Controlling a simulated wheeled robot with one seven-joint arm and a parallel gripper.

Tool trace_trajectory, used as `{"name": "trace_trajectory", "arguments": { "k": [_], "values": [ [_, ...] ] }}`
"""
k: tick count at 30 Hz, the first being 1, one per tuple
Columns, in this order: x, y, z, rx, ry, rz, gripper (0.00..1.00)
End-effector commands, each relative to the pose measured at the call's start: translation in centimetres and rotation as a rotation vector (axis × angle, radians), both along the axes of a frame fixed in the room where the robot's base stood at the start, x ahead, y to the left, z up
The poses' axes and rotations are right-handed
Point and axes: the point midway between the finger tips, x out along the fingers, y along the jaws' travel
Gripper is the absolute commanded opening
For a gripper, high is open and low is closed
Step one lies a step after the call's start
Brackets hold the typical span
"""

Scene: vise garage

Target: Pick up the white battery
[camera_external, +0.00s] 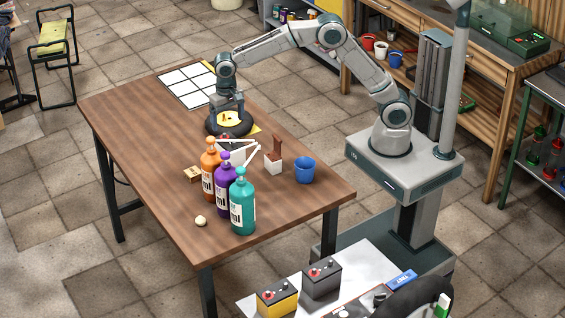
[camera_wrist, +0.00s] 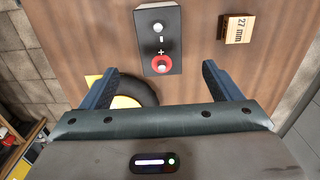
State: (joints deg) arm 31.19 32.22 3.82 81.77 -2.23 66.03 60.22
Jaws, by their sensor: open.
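The white battery (camera_wrist: 158,40) stands on the wooden table in the wrist view. Its black top shows a minus terminal and a red-ringed plus terminal, with a strip of white side at the far edge. In the external view, a white body partly hidden behind the bottles appears to be this battery (camera_external: 236,156). My gripper (camera_wrist: 160,82) is open and empty, with the battery ahead of its fingertips and roughly centred between them. In the external view my gripper (camera_external: 228,103) is low over a black wheel with a yellow hub (camera_external: 230,118).
Orange (camera_external: 209,172), purple (camera_external: 222,184) and teal (camera_external: 242,208) bottles stand close in front of the battery. A "27 mm" wooden block (camera_wrist: 237,29) lies to its right in the wrist view.

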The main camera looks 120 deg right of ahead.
Motion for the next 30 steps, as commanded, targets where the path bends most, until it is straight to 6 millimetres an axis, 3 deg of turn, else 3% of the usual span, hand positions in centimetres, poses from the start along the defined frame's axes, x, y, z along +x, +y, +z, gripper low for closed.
{"name": "trace_trajectory", "arguments": {
  "k": [9, 17, 25, 30],
  "values": [
    [-0.1, 0.1, -6.0, 0.002, 0.004, 0.002, 0.85],
    [-0.1, 0.2, -8.0, 0.002, 0.002, 0.004, 0.85],
    [-0.1, 0.3, -11.8, 0.002, 0.003, 0.004, 0.85],
    [0.0, 0.3, -12.4, 0.001, 0.000, 0.004, 0.85]
  ]
}}
